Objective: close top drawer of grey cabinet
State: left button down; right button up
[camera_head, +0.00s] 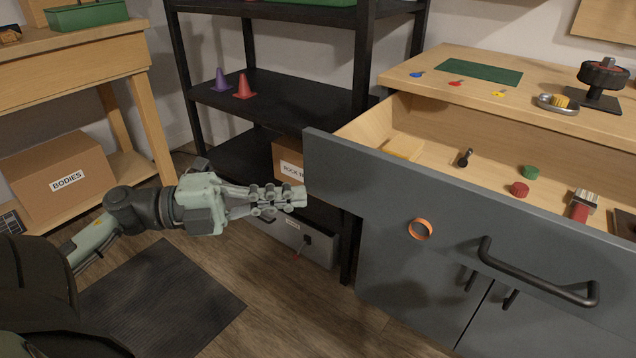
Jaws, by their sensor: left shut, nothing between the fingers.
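The grey cabinet (405,285) stands at the right with a wooden top. Its top drawer (400,188) is pulled well out, and its inside shows. The drawer front has a black bar handle (537,281) and an orange ring (420,229). Inside the drawer lie a green round piece, a red round piece, a small black part and a red-handled tool. My left gripper (305,197) is shut and empty, with its fingertips close to the left edge of the drawer front. I cannot tell whether they touch it. My right gripper is not in view.
A black shelf rack (362,100) stands just behind and left of the drawer, with purple and red cones on it. A wooden bench (75,62) with a box (55,178) below is at the left. A dark mat (165,298) lies on the floor.

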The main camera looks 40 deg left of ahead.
aim_at(344, 180)
pick_arm(q)
jog(key=shift+w+d, duration=0.25)
jog(key=shift+w, duration=0.65)
jog(key=shift+w+d, duration=0.25)
jog(key=shift+w, duration=0.7)
jog(key=shift+w+d, duration=0.25)
jog(key=shift+w, duration=0.65)
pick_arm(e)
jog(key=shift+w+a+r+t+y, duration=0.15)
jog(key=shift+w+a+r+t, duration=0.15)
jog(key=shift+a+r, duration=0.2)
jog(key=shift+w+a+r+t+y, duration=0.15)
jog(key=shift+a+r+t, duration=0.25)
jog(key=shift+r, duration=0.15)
pick_arm(q)
jog(key=shift+w, duration=0.1)
